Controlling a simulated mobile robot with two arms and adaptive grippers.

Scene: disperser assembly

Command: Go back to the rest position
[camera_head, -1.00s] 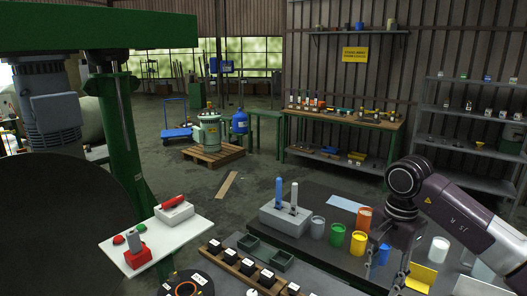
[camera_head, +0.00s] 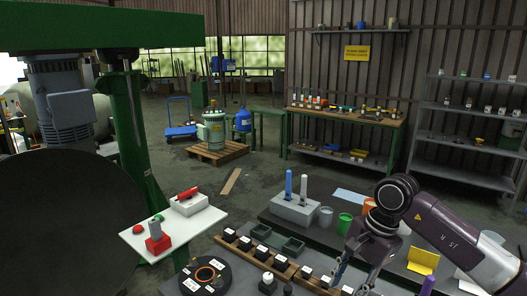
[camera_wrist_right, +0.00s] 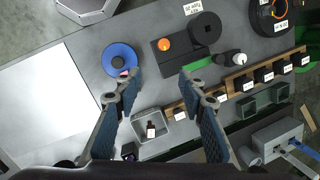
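My right gripper (camera_head: 358,270) is over the front part of the dark workbench (camera_head: 305,243), at the lower right of the head view. In the right wrist view its two fingers (camera_wrist_right: 160,88) are spread apart with nothing between the pads, so it is open and empty. Below it lie a grey square tray (camera_wrist_right: 139,147) with a small dark bottle (camera_wrist_right: 151,130), a blue round part (camera_wrist_right: 121,61) and a black block with an orange knob (camera_wrist_right: 166,44). My left gripper is not in view.
A wooden rack (camera_head: 236,246) with black labelled parts runs beside the gripper. The green disperser machine (camera_head: 140,130) and a white side table (camera_head: 183,232) are at left.

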